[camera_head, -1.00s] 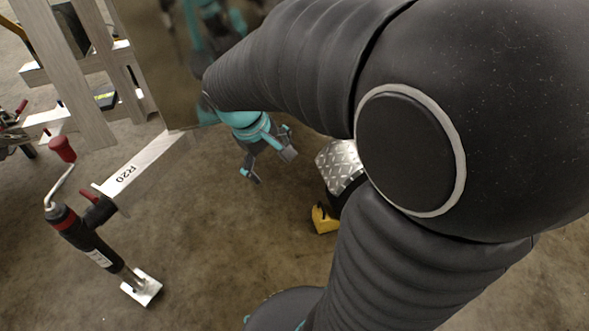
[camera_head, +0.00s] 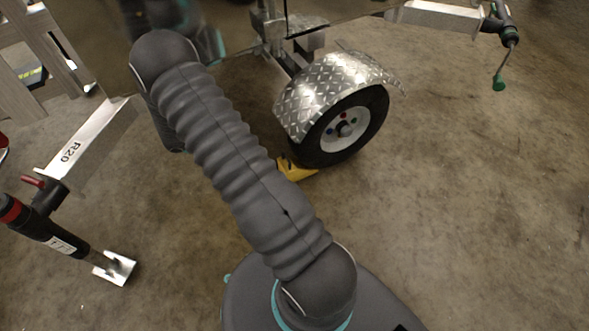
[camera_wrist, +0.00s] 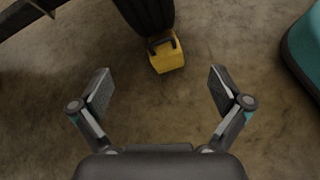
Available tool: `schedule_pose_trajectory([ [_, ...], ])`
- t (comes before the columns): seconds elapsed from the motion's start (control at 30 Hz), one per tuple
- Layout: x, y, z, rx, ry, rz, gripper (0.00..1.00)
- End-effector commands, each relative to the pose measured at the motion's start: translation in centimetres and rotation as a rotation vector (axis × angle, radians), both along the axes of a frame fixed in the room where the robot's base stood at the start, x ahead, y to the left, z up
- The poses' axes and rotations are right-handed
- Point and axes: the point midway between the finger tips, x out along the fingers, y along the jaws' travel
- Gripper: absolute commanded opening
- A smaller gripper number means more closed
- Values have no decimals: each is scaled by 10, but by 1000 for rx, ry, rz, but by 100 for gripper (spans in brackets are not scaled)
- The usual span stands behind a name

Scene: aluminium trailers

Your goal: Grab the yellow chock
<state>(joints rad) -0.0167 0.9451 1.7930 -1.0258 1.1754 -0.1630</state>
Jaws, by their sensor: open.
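The yellow chock (camera_head: 295,170) lies on the floor against the trailer wheel (camera_head: 345,128), partly hidden behind my arm in the head view. In the wrist view the yellow chock (camera_wrist: 168,54) sits at the top centre, touching the bottom of the black tyre (camera_wrist: 148,14), with a dark handle on its top. My gripper (camera_wrist: 160,88) is open and empty, its two fingers spread wide. The chock is ahead of the fingertips, roughly centred between them and not touching them. My gripper is hidden in the head view.
A tread-plate fender (camera_head: 318,92) covers the wheel. A jack leg (camera_head: 65,235) stands at the left beside the R20 beam (camera_head: 85,140). A green-handled crank (camera_head: 500,75) is at the upper right. My base shows at the wrist view's right edge. The floor on the right is clear.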

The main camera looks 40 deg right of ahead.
Motion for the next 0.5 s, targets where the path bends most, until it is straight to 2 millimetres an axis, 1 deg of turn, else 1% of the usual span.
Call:
schedule_pose_trajectory([
  [0.03,-1,-3,-28,-17,47,29,100],
  [0.1,-1,-8,-56,-40,97,70,100],
  [0.2,-3,-14,-91,-68,161,122,100],
  [0.3,-6,-17,-119,-88,210,165,100],
  [0.33,-7,-18,-125,-93,221,176,100],
  [0.4,-8,-20,-137,-102,242,194,100],
  [0.5,-10,-22,-146,-109,259,208,100],
])
